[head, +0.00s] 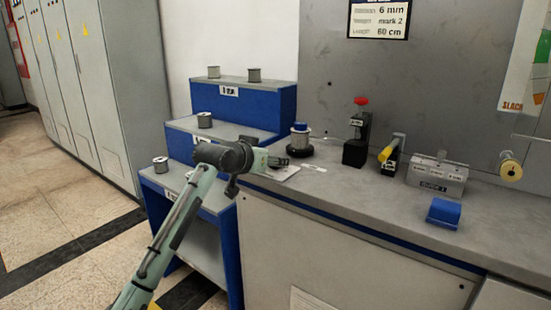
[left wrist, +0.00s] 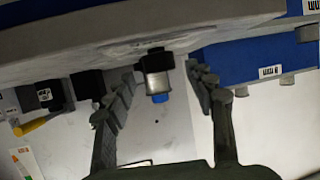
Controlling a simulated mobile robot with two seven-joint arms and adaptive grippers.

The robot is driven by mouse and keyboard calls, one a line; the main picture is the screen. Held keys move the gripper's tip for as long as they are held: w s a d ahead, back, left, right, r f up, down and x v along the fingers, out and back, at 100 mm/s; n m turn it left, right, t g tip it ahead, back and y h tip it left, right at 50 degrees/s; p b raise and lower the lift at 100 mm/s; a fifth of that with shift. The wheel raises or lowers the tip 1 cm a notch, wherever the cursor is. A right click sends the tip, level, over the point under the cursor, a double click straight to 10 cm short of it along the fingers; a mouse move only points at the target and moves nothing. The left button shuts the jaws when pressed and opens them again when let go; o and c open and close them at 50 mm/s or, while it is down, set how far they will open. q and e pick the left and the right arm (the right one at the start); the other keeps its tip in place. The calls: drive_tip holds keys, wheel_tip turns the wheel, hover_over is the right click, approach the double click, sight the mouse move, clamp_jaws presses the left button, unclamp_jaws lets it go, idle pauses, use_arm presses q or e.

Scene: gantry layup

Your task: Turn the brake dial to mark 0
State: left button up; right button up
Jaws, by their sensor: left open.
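A silver spool (head: 300,140) with a blue top sits on a round black base (head: 300,152) at the left end of the bench. I cannot make out dial marks on this base, and no part is clearly readable as the brake dial. My left gripper (head: 284,163) is just in front of and left of the base, over the bench edge. In the left wrist view my left gripper (left wrist: 165,98) is open and empty, and the spool (left wrist: 156,80) and black base (left wrist: 152,58) appear upside down between the fingers, apart from them. My right gripper is not in view.
The bench (head: 345,195) also holds a black post with a red knob (head: 361,101), a yellow-handled tool (head: 387,153), a grey labelled block (head: 438,175) and a blue block (head: 443,213). A blue stepped rack (head: 258,98) carries spools.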

use_arm(q)
drive_tip(key=shift+x, duration=1.65)
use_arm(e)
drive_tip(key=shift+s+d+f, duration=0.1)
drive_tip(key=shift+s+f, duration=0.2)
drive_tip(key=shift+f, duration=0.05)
use_arm(q)
drive_tip(key=shift+f, duration=0.1)
drive_tip(key=shift+c, duration=0.2)
drive_tip(key=c, duration=1.1)
drive_tip(key=shift+s+d+n+t+y, duration=0.15)
drive_tip(key=shift+n+t+y, duration=0.25)
drive_tip(key=shift+n+y, duration=1)
drive_tip(key=shift+n+t+y, duration=0.3)
drive_tip(key=shift+n+y, duration=0.8)
drive_tip(key=shift+y, duration=0.4)
drive_tip(key=o, duration=1.1)
drive_tip(key=shift+o, duration=0.2)
